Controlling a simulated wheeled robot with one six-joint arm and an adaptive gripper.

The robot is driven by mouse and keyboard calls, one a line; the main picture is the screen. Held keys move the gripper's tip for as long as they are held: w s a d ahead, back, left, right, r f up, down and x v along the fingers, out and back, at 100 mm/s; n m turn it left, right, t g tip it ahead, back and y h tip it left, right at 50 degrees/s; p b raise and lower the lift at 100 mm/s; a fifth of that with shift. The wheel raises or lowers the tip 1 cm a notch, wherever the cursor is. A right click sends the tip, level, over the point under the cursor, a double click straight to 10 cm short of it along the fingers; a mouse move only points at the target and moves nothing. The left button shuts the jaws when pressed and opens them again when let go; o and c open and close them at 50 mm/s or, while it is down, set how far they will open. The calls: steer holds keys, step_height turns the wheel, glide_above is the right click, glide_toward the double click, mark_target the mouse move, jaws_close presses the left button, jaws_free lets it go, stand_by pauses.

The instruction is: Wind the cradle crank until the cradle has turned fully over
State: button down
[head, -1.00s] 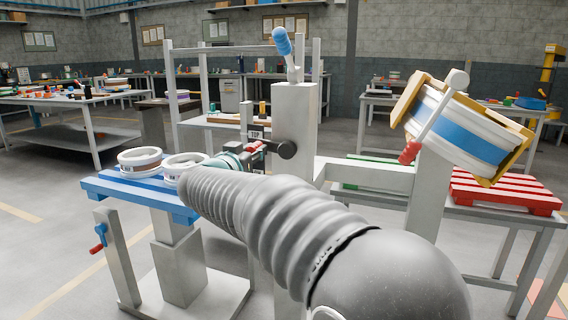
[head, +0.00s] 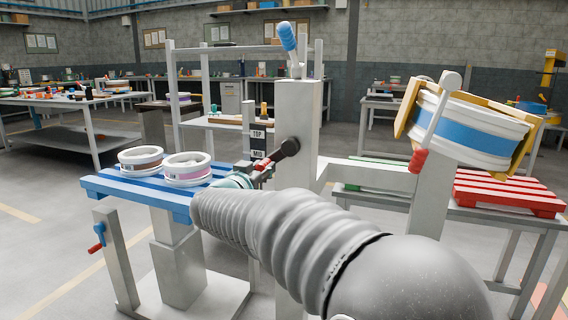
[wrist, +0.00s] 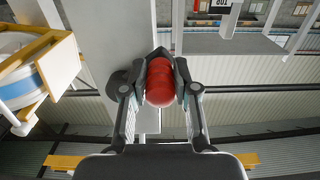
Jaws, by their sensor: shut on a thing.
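My gripper (wrist: 160,78) is shut on the red crank handle (wrist: 160,92) in the wrist view. In the head view this handle (head: 261,163) shows as a small red piece at the lower left of the dark crank hub (head: 289,147) on the grey post. My arm hides most of the gripper there. The hub also shows left of the handle in the wrist view (wrist: 118,84). The cradle (head: 524,150), a yellow frame around a white wheel with a blue band (head: 465,138), is tilted with its right end lower.
A grey lever with a red end (head: 418,160) stands in front of the cradle. A blue-handled lever (head: 287,38) tops the post. Two white rings (head: 187,167) sit on a blue slatted stand (head: 110,186). A red slatted pallet (head: 505,192) lies under the cradle.

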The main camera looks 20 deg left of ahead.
steer(key=d, duration=0.1)
steer(key=d+f+b, duration=0.1)
steer(key=shift+d+f, duration=0.1)
steer(key=shift+d, duration=0.3)
steer(key=shift+s+d+f+b, duration=0.1)
steer(key=shift+d+f+b, duration=0.1)
steer(key=shift+d, duration=0.35)
steer(key=shift+s+d+f+b, duration=0.1)
steer(key=shift+d+f, duration=0.1)
steer(key=shift+d, duration=0.35)
steer(key=c, duration=1.1)
jaws_free()
steer(key=shift+o, duration=0.3)
steer(key=shift+a, duration=0.2)
steer(key=shift+d, duration=0.1)
